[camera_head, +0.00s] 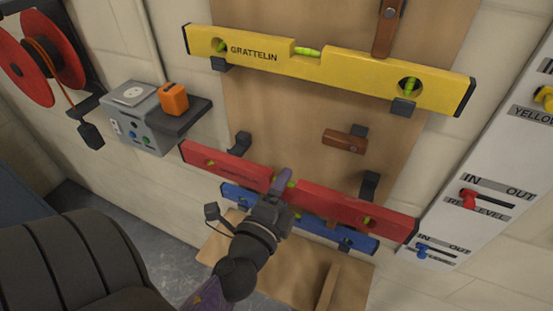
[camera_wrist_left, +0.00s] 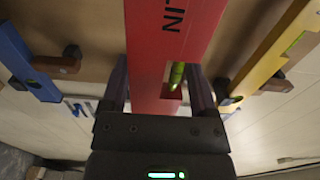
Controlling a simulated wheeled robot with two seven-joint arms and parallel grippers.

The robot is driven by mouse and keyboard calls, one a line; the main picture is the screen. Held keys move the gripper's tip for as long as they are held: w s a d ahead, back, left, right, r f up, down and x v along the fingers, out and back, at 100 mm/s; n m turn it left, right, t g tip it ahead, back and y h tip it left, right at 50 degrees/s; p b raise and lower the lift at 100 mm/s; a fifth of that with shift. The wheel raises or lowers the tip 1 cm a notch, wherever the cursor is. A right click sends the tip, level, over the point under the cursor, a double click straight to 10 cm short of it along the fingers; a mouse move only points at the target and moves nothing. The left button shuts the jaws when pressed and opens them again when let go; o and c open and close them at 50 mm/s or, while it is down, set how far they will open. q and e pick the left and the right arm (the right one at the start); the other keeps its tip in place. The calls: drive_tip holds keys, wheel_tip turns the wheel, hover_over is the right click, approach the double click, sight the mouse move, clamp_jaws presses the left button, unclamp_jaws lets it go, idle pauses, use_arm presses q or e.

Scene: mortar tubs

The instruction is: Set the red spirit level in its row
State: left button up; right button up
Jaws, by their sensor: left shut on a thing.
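The red spirit level (camera_head: 235,168) hangs in front of the wooden board in the head view, tilted down to the right. My left gripper (camera_head: 283,184) is shut on it near its middle. In the left wrist view the red level (camera_wrist_left: 168,45) passes between the fingers (camera_wrist_left: 158,90). Two dark hooks, a left one (camera_head: 240,144) and a right one (camera_head: 370,185), show just above the red level, and it appears apart from them. A wooden turn-latch (camera_head: 344,141) sits between and above them. My right gripper is not in view.
The yellow level (camera_head: 345,70) rests on the upper hooks under another latch (camera_head: 387,28). The blue level (camera_head: 310,222) is below, partly hidden by the red one. A panel with IN/OUT sliders (camera_head: 468,199) stands right. A grey box (camera_head: 140,115) and cord reel (camera_head: 40,55) are left.

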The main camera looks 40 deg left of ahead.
use_arm(q)
drive_tip(key=p+x, duration=0.1)
drive_tip(key=x, duration=0.8)
drive_tip(key=shift+f, duration=0.15)
drive_tip(key=shift+w+a+f, duration=0.1)
drive_tip(key=shift+w+f, duration=0.1)
drive_tip(key=shift+f, duration=0.1)
drive_tip(key=shift+f+b, duration=0.65)
drive_tip(key=shift+b, duration=0.1)
